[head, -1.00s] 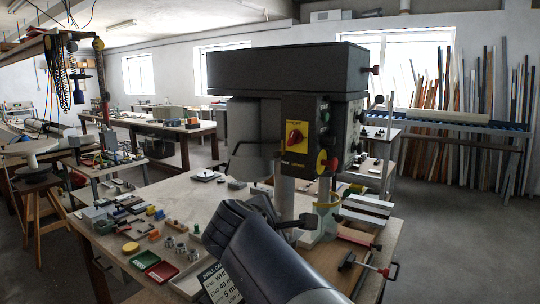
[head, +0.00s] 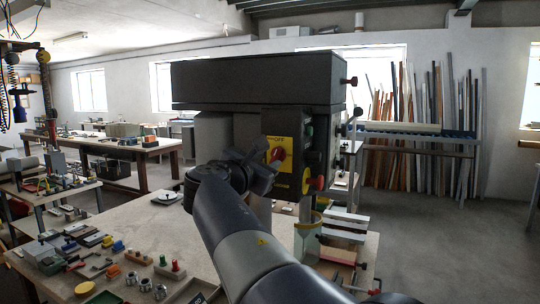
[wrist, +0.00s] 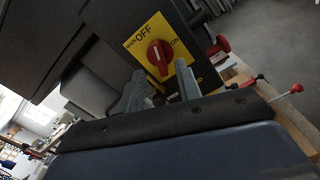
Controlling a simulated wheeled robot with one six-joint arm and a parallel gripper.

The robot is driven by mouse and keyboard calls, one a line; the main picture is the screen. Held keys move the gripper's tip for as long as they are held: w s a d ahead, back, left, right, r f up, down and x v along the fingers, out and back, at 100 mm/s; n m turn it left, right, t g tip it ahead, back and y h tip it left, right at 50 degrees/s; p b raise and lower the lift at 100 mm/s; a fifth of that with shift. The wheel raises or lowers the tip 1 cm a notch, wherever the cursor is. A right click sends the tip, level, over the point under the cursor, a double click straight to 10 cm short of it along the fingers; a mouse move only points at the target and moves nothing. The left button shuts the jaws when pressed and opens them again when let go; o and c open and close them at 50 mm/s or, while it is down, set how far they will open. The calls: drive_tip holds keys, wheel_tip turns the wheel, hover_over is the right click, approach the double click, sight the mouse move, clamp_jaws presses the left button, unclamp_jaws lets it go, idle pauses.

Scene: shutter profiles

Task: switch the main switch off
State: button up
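The main switch is a red rotary knob on a yellow plate on the front of the dark drill press head. The knob (head: 278,155) is partly covered by my gripper in the head view. In the wrist view the knob (wrist: 158,55) is in clear sight, with OFF printed above it and ON to its right. I cannot tell surely which mark it points to. My gripper (wrist: 160,70) is open, its two grey fingers apart and empty, with the knob showing just beyond and between their tips. My gripper (head: 264,163) also shows in the head view, close in front of the plate.
The drill press head (head: 250,82) overhangs the workbench (head: 145,220). A red button (wrist: 223,43) sticks out right of the plate. Small parts, a green tray (head: 104,298) and metal pieces lie on the bench's left. Floor at the right is clear.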

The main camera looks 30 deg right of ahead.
sight(273, 157)
drive_tip(key=shift+x, duration=1.7)
clamp_jaws()
